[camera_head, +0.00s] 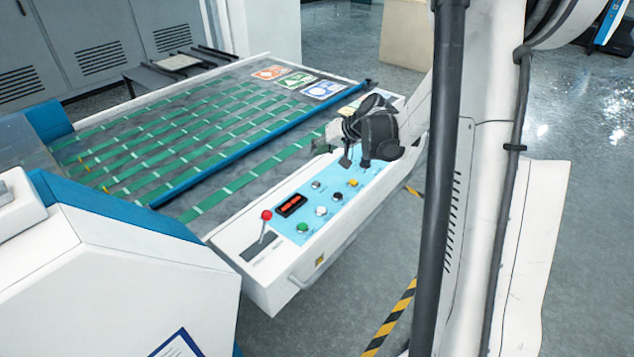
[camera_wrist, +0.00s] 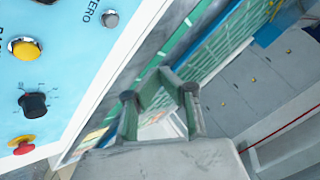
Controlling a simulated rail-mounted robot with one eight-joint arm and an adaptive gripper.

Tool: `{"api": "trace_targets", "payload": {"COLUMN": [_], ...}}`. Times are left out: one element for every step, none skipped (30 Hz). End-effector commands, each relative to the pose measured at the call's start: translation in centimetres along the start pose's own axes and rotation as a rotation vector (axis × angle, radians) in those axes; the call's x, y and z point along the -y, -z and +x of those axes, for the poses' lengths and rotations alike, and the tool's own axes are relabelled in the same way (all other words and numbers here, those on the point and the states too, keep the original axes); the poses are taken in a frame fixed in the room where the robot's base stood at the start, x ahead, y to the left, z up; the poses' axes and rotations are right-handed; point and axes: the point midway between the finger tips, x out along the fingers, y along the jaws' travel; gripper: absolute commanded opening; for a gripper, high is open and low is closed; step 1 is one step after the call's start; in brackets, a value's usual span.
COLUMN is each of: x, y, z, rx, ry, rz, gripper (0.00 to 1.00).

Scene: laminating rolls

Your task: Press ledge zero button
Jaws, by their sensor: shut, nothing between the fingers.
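A small grey round button (camera_wrist: 110,18) with "ZERO" lettering beside it sits on the light-blue panel (camera_wrist: 62,60), near its edge, at the top of the wrist view. The first part of its label is cut off. The head view shows a grey button (camera_head: 316,185) on the belt side of the panel, probably the same one; its label is too small to read. My gripper (camera_head: 355,162) is over the far part of the panel, apart from this button, and hides some controls. My gripper (camera_wrist: 160,92) is shut and empty, to the lower right of the ZERO button in the wrist view.
Nearby are a yellow button (camera_wrist: 24,48), black knob (camera_wrist: 34,104) and red emergency stop (camera_wrist: 23,146). Green (camera_head: 303,228), white (camera_head: 321,211) and black (camera_head: 337,197) buttons, a red display (camera_head: 291,204) and red-knobbed lever (camera_head: 266,215) line the panel. A blue bar (camera_head: 265,140) crosses the belt.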

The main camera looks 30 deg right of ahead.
Motion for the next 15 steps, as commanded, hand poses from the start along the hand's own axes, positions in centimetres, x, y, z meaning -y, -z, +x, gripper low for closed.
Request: {"api": "trace_targets", "payload": {"x": [0.0,0.0,0.0,0.0,0.0,-0.1,-0.1,-0.2,-0.3,-0.4,-0.5,-0.6,-0.8,-0.9,-1.1], "y": [0.0,0.0,0.0,0.0,0.0,-0.1,-0.1,-0.2,-0.3,-0.4,-0.5,-0.6,-0.8,-0.9,-1.1], "z": [0.0,0.0,0.0,0.0,0.1,0.1,0.2,0.3,0.4,0.5,0.7,0.9,1.1,1.3,1.6], "rx": [0.000,0.000,0.000,0.000,0.000,0.000,0.000,0.000,0.000,0.000,0.000,0.000,0.000,0.000,0.000], "ry": [0.000,0.000,0.000,0.000,0.000,0.000,0.000,0.000,0.000,0.000,0.000,0.000,0.000,0.000,-0.001], "rz": [0.000,0.000,0.000,0.000,0.000,0.000,0.000,0.000,0.000,0.000,-0.001,0.000,0.000,0.000,0.000], "gripper": [0.00,0.00,0.00,0.00,0.00,0.00,0.00,0.00,0.00,0.00,0.00,0.00,0.00,0.00,0.00]}}
